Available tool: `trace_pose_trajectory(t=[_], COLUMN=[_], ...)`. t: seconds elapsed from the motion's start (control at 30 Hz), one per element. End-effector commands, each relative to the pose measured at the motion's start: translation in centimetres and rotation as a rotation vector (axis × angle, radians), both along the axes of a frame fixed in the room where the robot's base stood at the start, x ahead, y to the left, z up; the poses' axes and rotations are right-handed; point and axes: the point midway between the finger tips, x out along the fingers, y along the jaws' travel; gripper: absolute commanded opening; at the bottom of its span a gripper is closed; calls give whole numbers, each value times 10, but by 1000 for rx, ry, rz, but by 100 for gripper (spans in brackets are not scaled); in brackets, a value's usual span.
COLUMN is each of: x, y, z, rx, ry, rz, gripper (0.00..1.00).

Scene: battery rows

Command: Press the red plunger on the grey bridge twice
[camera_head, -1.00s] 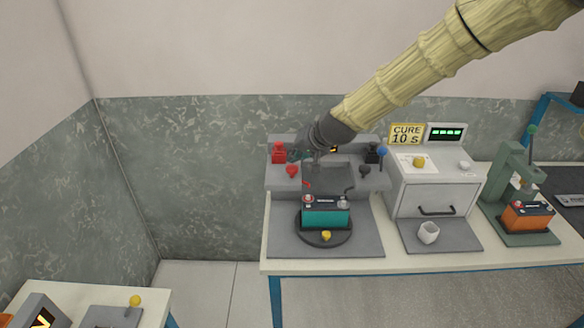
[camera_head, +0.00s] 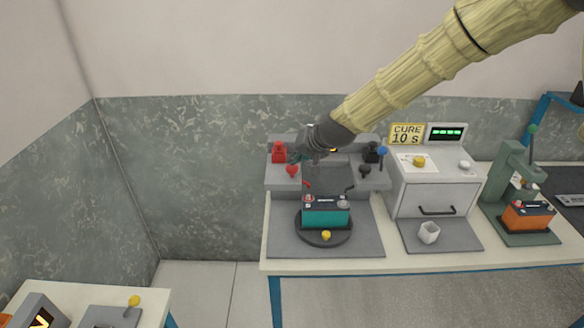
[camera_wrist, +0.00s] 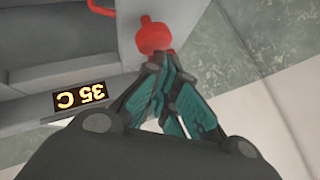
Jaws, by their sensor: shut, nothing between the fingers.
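The red plunger (camera_head: 292,171) is a round red knob at the left front of the grey bridge (camera_head: 373,180). In the wrist view the plunger (camera_wrist: 153,36) is just beyond my fingertips. My gripper (camera_head: 296,158) is shut and empty, with its teal-padded fingers together. The wrist view shows the closed fingertips (camera_wrist: 160,62) overlapping the knob's lower edge; I cannot tell whether they touch it. How far the plunger is pressed in does not show.
A teal battery (camera_head: 326,216) stands on a dark round turntable (camera_head: 312,238) in front of the bridge. A red block (camera_head: 279,152) sits behind the plunger. The cure box (camera_head: 433,195) stands to the right.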

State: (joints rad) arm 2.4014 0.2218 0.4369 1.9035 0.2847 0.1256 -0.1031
Motion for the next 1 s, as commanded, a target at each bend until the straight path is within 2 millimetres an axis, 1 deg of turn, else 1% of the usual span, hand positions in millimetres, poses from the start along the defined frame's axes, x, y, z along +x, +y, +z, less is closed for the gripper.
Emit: trace_pose_trajectory(t=[1.0], x=[0], y=[0], z=[-7], rx=[0], ry=[0], rz=[0], gripper=[0])
